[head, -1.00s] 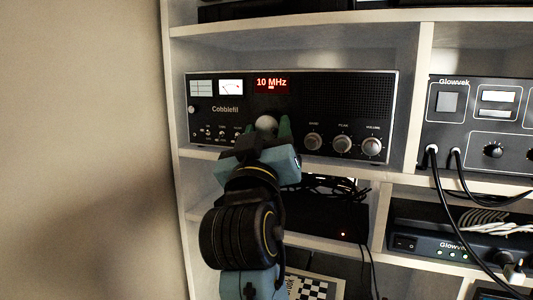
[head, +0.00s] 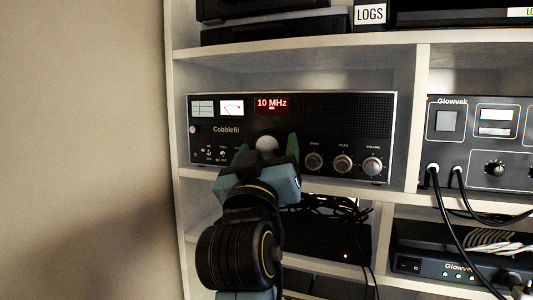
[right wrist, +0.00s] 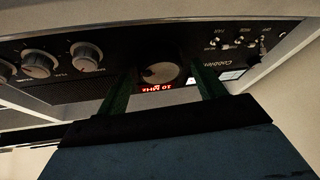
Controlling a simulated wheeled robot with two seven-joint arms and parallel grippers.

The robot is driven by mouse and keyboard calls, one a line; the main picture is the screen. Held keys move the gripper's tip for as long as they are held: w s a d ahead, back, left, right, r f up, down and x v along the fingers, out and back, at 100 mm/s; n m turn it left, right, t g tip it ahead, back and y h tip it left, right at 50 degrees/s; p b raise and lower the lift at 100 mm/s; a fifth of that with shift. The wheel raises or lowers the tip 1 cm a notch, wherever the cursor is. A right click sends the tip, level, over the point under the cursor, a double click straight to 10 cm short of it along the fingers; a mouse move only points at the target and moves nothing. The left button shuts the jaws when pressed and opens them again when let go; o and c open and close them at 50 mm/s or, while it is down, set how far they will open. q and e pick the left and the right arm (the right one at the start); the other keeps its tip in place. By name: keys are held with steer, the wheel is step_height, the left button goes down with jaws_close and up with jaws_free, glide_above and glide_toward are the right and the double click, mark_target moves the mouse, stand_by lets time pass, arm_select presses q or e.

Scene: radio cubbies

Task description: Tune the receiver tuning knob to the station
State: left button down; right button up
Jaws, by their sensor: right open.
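The black Cobblefil receiver (head: 330,125) sits in a white cubby, with its red display (head: 272,104) reading 10 MHz. Its large silver tuning knob (head: 266,143) is below the display, partly hidden by my gripper in the head view. The knob (right wrist: 160,73) shows whole in the right wrist view. My right gripper (head: 266,148) is open, with one green finger on each side of the knob. In the right wrist view the fingers (right wrist: 163,85) have gaps between them and the knob. My left gripper is not in view.
Three smaller knobs, the rightmost being volume (head: 373,166), are right of the tuning knob. Small switches (head: 215,153) are to its left. A Glowvek unit (head: 480,145) with plugged cables stands in the right cubby.

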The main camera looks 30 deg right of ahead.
step_height(320, 180, up, 10)
steer(key=shift+f, duration=0.15)
